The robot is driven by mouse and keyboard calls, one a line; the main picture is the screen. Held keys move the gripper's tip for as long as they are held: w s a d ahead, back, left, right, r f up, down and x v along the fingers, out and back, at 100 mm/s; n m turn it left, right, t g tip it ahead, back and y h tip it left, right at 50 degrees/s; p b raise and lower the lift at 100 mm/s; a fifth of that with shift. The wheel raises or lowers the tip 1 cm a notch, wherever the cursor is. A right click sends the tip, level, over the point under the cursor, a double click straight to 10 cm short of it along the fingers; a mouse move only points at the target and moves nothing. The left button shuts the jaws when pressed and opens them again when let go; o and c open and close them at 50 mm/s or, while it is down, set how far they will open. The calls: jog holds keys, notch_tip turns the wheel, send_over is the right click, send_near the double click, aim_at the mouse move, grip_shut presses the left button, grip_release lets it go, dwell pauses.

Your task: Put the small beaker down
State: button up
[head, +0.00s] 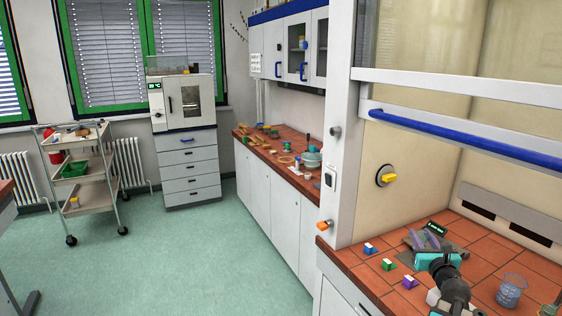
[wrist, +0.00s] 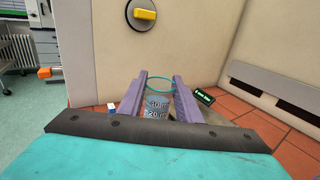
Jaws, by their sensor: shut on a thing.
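My gripper (head: 425,239) reaches over the tiled bench of the fume hood, at the lower right of the head view. In the wrist view its two purple fingers (wrist: 161,97) are shut on a small clear beaker (wrist: 157,104). The beaker has a teal rim and printed volume marks, and looks upright between the fingers. Its base is hidden behind the gripper body, so I cannot tell whether it touches anything below. In the head view I cannot make out the held beaker clearly.
A dark device with a lit green display (head: 436,228) is close to my gripper. Blue (head: 370,248), green (head: 388,264) and purple (head: 410,281) blocks line the front left. Another beaker (head: 510,291) stands at the right. A blue-handled sash (head: 465,139) hangs above.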

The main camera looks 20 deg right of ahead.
jog(key=w+a+f+n+t+y+b, duration=0.1)
jog(key=w+a+f+n+y, duration=0.25)
jog(key=a, duration=0.65)
jog(key=w+a+f+n+y+b, duration=0.1)
jog(key=w+a+n+y, duration=0.1)
jog(key=w+a+y, duration=0.55)
jog(key=w+a+f+n+t+y+b, duration=0.1)
jog(key=w+a+f+n, duration=0.25)
jog(key=a, duration=0.75)
jog(key=a+f+n+g+y, duration=0.1)
jog(key=a+n+g+y, duration=0.1)
jog(key=a, duration=0.8)
jog(key=s+a+f+n+g+y+b, duration=0.1)
jog(key=a+f+n+g+y, duration=0.1)
jog(key=a+y, duration=0.3)
jog(key=a+f+n+g+y+b, duration=0.1)
jog(key=a+f+n+g+y, duration=0.1)
jog(key=a, duration=1.2)
jog(key=shift+s+a+n+g+y, duration=0.3)
jog(key=shift+n+g+y, duration=0.45)
jog(key=shift+y, duration=0.35)
jog(key=shift+a, duration=0.1)
